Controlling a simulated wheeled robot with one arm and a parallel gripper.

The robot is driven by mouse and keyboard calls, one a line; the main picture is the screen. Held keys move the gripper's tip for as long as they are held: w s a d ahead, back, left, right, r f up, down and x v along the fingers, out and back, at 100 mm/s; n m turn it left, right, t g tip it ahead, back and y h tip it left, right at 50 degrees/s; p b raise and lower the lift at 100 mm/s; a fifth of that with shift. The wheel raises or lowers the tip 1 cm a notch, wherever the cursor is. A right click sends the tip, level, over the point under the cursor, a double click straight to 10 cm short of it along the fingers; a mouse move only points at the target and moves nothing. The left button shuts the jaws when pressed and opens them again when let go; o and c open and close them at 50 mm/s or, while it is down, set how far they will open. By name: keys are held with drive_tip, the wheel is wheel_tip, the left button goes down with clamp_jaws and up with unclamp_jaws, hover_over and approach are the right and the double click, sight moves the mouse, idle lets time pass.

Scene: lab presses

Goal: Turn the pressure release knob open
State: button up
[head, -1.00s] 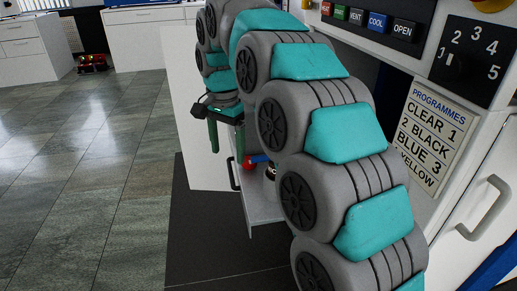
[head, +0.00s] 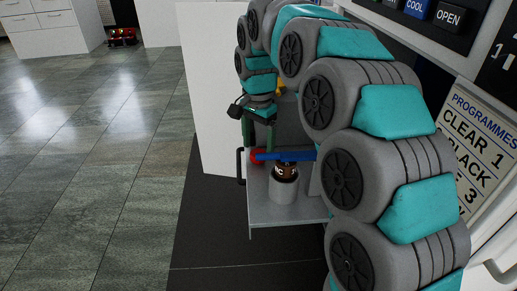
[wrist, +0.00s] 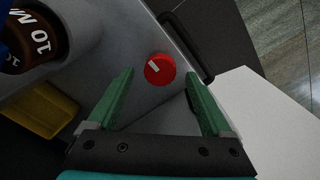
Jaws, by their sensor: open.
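The red knob (wrist: 160,69), round with a white mark on top, sits on a grey surface in the wrist view. My gripper (wrist: 160,76) is open and empty. Its green fingertips lie on either side of the knob in the picture; I cannot tell how far above it they are. In the head view my gripper (head: 259,140) points down over the grey press drawer. A red round part shows just below it, by the end of a blue bar (head: 290,156); I cannot tell whether it is the knob.
A black handle (wrist: 188,45) is close beyond the knob. A white panel (head: 211,90) stands left; the tiled floor is open.

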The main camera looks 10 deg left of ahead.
drive_tip(key=shift+f, duration=0.95)
drive_tip(key=shift+r, duration=0.1)
clamp_jaws()
